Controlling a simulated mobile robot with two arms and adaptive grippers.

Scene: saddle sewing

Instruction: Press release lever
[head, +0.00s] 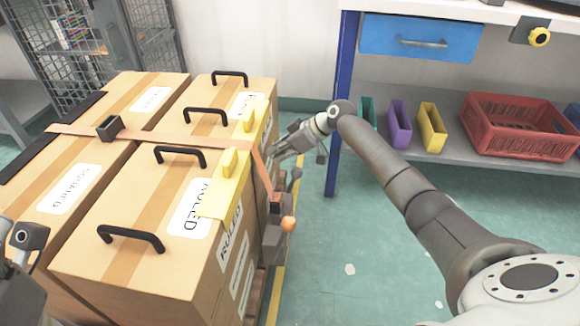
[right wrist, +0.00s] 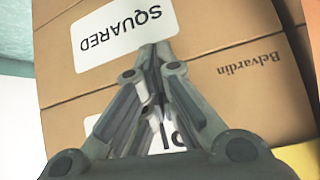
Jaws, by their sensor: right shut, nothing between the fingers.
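A lever with an orange round knob (head: 288,223) sticks out at the right side of the box stack, low down near the end of an orange strap (head: 190,137). A dark grey part (head: 294,180) stands just above it. My right gripper (head: 270,158) is shut and empty, beside the right face of the boxes, above and apart from the orange knob. In the right wrist view its closed fingers (right wrist: 155,50) point at a cardboard box labelled SQUARED (right wrist: 240,95); I cannot tell whether they touch it. Part of my left arm shows at the left edge; its fingertips are not visible.
Cardboard boxes (head: 125,255) with black handles stand strapped together, with a yellow corner guard (head: 232,185) on their edge. A workbench with a blue drawer (head: 405,38) and a red crate (head: 515,125) stands at right.

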